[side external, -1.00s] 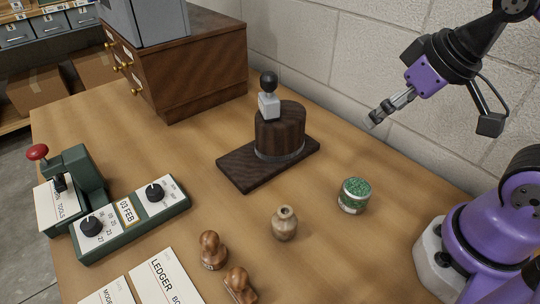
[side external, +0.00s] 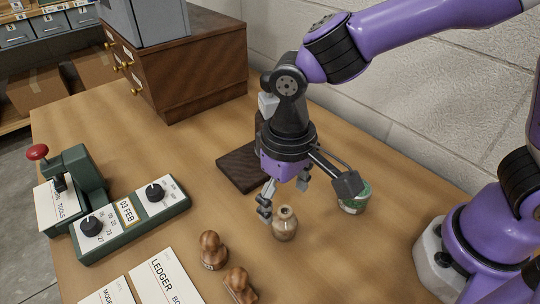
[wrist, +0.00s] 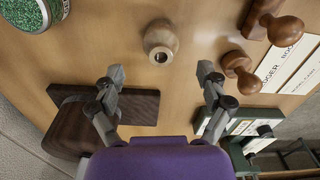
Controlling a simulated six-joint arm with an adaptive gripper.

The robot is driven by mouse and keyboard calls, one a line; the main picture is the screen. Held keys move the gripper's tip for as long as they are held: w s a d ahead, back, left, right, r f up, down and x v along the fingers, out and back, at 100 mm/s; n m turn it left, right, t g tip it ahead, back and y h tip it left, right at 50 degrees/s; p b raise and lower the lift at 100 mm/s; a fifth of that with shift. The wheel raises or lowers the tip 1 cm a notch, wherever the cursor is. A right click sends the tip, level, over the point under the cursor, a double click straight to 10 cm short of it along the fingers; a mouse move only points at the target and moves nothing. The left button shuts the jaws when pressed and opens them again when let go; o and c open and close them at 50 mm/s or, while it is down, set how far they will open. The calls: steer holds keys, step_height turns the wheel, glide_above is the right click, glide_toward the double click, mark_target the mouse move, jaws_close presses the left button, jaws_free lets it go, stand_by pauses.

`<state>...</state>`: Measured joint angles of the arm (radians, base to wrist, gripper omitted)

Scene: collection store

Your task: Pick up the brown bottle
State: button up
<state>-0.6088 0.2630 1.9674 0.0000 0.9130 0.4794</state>
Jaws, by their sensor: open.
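The brown bottle (side external: 285,226) is small and tan, with a narrow neck, and stands upright on the table. In the wrist view the bottle (wrist: 160,40) is seen from above, with its dark mouth showing, ahead of the fingertips and roughly midway between them. My gripper (side external: 284,198) points down just behind and above the bottle. In the wrist view my gripper (wrist: 162,76) has its two fingers spread apart with nothing between them. I cannot tell from the side view whether a finger touches the bottle.
A green-topped tin (side external: 357,198) stands right of the bottle, close to my wrist. Wooden stamps (side external: 213,250) are at front left. A dark wooden base (side external: 240,170) lies behind my gripper. A green date device (side external: 130,215) stands left. Table between it and the bottle is clear.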

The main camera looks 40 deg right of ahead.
mark_target(285, 211)
step_height(285, 211, down, 6)
steer(key=shift+s+f, duration=0.1)
steer(key=shift+s, duration=0.05)
steer(key=c, duration=1.3)
